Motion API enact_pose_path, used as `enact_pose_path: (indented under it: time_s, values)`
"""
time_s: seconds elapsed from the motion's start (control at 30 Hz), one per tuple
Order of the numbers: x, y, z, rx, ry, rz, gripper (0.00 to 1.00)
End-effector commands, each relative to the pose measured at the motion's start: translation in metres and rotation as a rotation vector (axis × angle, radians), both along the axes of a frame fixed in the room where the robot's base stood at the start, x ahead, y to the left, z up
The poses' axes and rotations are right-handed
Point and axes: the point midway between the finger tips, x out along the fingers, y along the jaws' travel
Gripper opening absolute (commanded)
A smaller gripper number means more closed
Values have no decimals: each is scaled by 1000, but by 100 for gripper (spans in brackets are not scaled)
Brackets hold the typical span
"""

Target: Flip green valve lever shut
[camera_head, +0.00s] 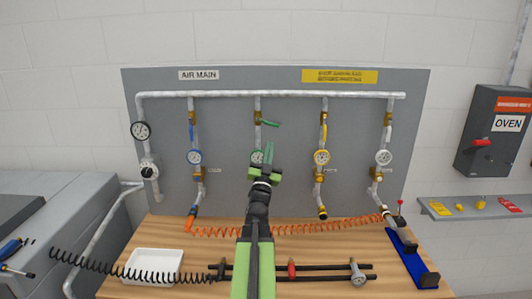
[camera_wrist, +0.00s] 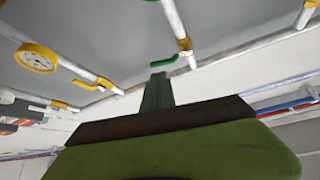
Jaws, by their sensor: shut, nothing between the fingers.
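The green valve lever (camera_head: 270,123) sits on a brass valve on the second of the four vertical drop pipes on the grey panel. It points right, across its pipe, with a slight downward slope. It also shows in the wrist view (camera_wrist: 165,62), beside a brass fitting. My gripper (camera_head: 268,150) is shut and empty, a little below the lever and in front of the panel. In the wrist view its green fingers (camera_wrist: 157,92) point up towards the lever, with an apparent small gap. My gripper partly covers the green gauge (camera_head: 257,157) on that pipe.
A blue lever (camera_head: 191,132) and a yellow lever (camera_head: 323,133) lie along the neighbouring pipes, with gauges below. An orange coiled hose (camera_head: 230,232), white tray (camera_head: 153,265) and dark rods occupy the wooden bench. An oven box (camera_head: 490,135) hangs at right.

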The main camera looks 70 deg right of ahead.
Motion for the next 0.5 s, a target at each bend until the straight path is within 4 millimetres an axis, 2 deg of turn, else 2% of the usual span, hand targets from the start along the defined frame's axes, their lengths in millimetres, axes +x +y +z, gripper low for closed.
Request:
enact_pose_path:
  time_s: [0.03, 0.3, 0.5]
  values:
    - [1, -10, 10, 0, 0, 0, 0]
    - [3, -51, 35, 0, -1, -1, 0]
    - [6, -62, 41, -1, 1, 2, 0]
